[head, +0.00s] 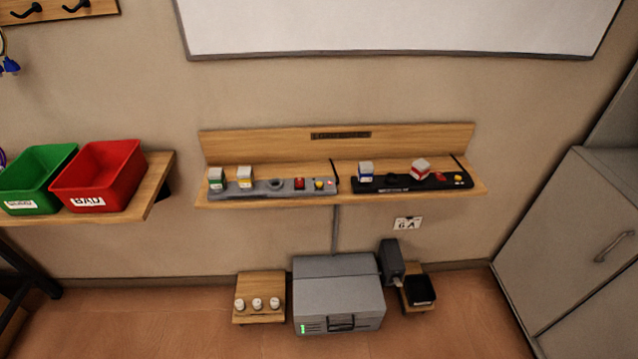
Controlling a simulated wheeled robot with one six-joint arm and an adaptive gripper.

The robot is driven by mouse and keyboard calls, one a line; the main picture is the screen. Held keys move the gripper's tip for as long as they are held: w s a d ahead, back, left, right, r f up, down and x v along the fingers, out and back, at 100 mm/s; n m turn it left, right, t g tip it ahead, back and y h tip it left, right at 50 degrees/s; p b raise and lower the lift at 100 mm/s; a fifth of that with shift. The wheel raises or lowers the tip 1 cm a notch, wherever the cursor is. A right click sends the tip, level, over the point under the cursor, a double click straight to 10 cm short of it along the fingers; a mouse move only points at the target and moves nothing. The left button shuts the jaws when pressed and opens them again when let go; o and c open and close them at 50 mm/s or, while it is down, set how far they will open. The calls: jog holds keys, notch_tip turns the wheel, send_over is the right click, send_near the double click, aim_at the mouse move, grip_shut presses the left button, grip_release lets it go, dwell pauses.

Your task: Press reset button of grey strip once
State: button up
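The grey strip (258,190) lies along the left half of a wooden wall shelf (345,197). Two adapters, one with a green band (216,178) and one with a yellow band (245,177), stand at its left part. An empty round socket (276,184) follows, then a red switch (299,184). A small yellow button (319,184) sits near the strip's right end, with a small reddish light beside it. No label on the button is readable. My gripper is not in view.
A black strip (400,187) with its own yellow button (458,179) lies on the shelf's right half. Red (98,170) and green (32,170) bins stand on a shelf at left. A grey box (338,282) stands below; a grey cabinet (570,240) is at right.

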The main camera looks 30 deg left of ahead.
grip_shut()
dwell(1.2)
